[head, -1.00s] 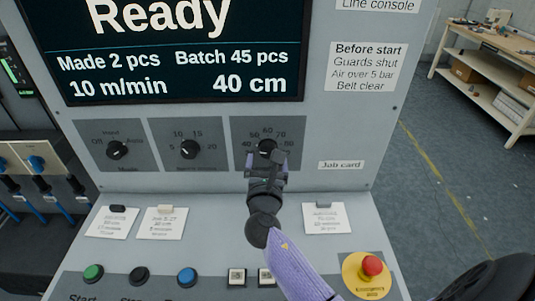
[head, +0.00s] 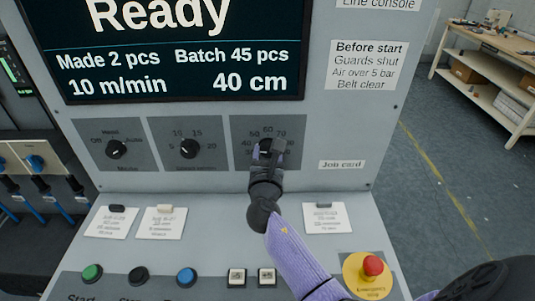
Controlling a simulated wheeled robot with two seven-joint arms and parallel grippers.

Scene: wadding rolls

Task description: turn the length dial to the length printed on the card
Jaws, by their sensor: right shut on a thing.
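The length dial (head: 264,148) is a black knob on the right grey plate of the console, with numbers such as 50, 60 and 70 around it. My right gripper (head: 268,150) is shut on this dial and hides most of it and part of the scale. The screen (head: 180,50) reads Ready and 40 cm. A white card (head: 324,218) lies on the ledge under the Job card label (head: 342,164); its print is too small to read. Two more cards, a left one (head: 112,221) and a middle one (head: 161,222), lie at the ledge's left. My left gripper is not in view.
A mode knob (head: 116,149) and a second knob (head: 189,148) are left of the dial. Green (head: 92,272), black (head: 139,275) and blue (head: 186,277) buttons line the ledge's front. A red emergency stop (head: 372,266) stands right of my forearm.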

